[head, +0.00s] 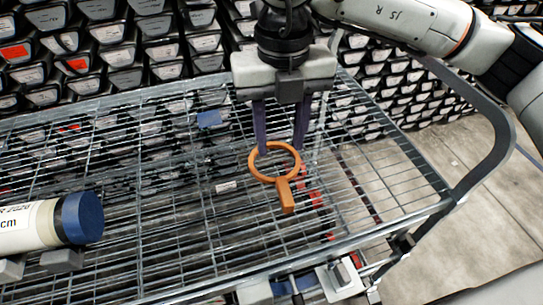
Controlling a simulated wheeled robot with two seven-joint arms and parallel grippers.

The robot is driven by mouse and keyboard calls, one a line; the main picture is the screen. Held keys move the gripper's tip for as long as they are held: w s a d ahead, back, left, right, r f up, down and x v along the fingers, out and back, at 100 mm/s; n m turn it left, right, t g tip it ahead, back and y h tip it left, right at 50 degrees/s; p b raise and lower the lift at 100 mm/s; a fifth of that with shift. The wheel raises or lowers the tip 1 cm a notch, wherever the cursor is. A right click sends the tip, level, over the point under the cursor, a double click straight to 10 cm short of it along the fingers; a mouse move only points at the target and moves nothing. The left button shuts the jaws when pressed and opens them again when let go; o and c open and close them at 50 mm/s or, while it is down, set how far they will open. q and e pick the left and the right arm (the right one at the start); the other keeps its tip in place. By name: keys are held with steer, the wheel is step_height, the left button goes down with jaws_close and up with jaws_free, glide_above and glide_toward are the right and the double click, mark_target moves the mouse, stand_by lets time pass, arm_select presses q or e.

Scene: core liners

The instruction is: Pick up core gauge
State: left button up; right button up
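The core gauge (286,196) is an orange ring with a short block handle pointing towards the front of the wire cart. My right gripper (280,148) comes down from above, its two dark fingers spread apart. The fingertips overlap the far part of the ring in the picture, one near each side. I cannot tell whether they touch it, or whether the gauge lies on the wire shelf or is above it. Nothing shows clamped between the fingers. My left gripper is not in view.
A cream core liner (32,226) with a blue end cap (82,218) lies at the left on grey supports (62,260). The wire cart (170,215) has a raised metal rim and a curved handle at right (505,150). Racks of core trays (120,50) stand behind. The mid-left mesh is mostly clear.

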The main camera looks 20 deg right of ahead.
mark_target(282, 181)
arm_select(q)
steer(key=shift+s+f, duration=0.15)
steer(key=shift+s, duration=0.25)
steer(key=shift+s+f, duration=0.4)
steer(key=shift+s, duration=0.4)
arm_select(e)
steer(key=f, duration=0.2)
steer(key=s+f, duration=0.1)
steer(key=f, duration=0.1)
steer(key=shift+f, duration=0.15)
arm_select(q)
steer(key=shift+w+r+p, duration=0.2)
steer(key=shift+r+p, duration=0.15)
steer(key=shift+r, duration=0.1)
arm_select(e)
steer(key=f, duration=0.5)
steer(key=shift+d+f, duration=0.1)
steer(key=shift+d, duration=0.15)
steer(key=shift+w+f, duration=0.1)
steer(key=shift+f, duration=0.1)
steer(key=c, duration=0.9)
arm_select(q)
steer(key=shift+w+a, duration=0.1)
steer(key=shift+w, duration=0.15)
arm_select(e)
jaws_close()
